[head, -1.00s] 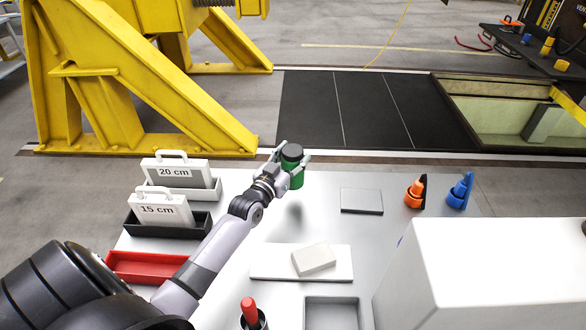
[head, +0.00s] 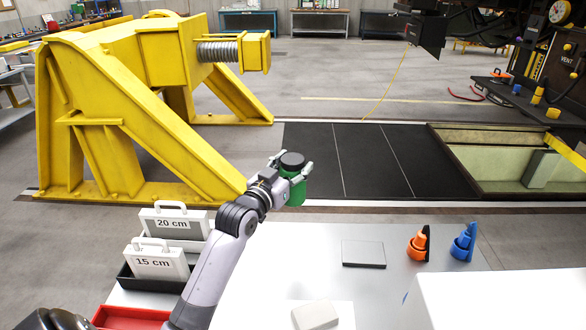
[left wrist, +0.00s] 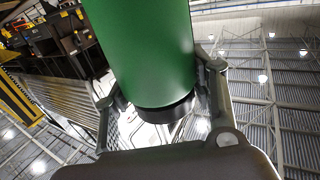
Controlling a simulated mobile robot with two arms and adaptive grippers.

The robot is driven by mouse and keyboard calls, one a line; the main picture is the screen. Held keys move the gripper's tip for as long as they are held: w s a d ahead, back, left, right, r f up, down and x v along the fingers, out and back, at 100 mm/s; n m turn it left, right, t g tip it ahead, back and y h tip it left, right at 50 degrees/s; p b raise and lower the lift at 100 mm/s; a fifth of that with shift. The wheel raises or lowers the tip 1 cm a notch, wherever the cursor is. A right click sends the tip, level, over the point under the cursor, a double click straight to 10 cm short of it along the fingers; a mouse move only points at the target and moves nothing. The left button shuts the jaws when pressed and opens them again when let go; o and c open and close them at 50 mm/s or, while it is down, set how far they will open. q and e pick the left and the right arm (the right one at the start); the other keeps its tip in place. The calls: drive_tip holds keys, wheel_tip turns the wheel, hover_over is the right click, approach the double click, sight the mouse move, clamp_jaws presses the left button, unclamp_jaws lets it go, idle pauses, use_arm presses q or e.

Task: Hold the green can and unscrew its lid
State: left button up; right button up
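The green can (head: 294,191) is held upright in the air by my left gripper (head: 290,176), near the far edge of the table. Its dark lid (head: 292,160) sits on top. The gripper's fingers lie on either side of the can, and I see no gap between them and it in the head view. In the left wrist view the green can (left wrist: 143,50) fills the upper middle, between the fingers, with a dark end (left wrist: 165,108) low in the picture. I cannot tell if that end is the lid. My right gripper is not in view.
The table (head: 262,262) holds white cases marked 20 cm (head: 172,223) and 15 cm (head: 153,262), a grey plate (head: 363,253), an orange item (head: 418,245) and a blue item (head: 463,243). A white box (head: 500,300) stands front right. A yellow buffer frame (head: 110,150) rises beyond.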

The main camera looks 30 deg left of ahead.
use_arm(q)
clamp_jaws()
idle(0.4)
